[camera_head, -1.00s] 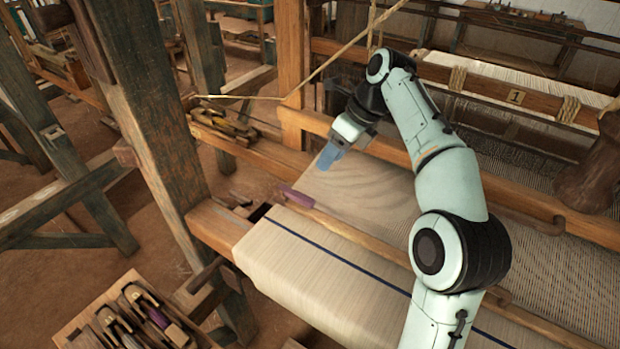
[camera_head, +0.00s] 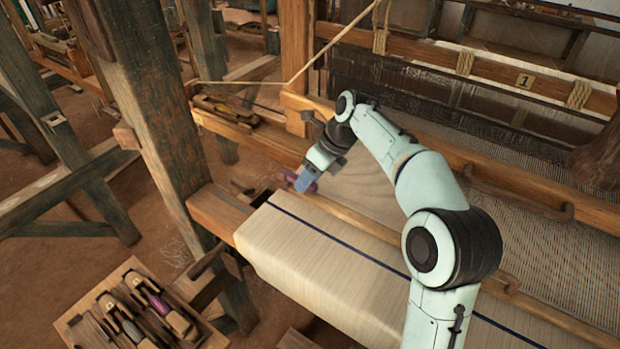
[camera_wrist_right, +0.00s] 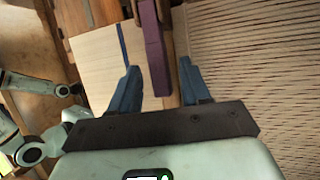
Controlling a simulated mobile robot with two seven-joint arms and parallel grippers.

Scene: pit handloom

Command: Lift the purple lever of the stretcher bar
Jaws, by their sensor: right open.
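The purple lever (camera_head: 306,180) sits at the left end of the wooden stretcher bar (camera_head: 352,216), which lies across the cloth. In the right wrist view the purple lever (camera_wrist_right: 153,45) lies lengthwise between my two spread fingers, with a gap to each side. My right gripper (camera_head: 304,184) is open over the lever and partly hides it in the head view; its blue fingers (camera_wrist_right: 160,90) hold nothing. I cannot tell the height of the fingers relative to the lever. My left gripper is not in the head view.
Woven cloth with a dark blue stripe (camera_head: 330,237) wraps the front beam. A thick wooden post (camera_head: 150,110) stands left of the gripper. A rope (camera_head: 335,45) runs down to the loom frame. A wooden tray (camera_head: 75,325) with shuttles is at the lower left.

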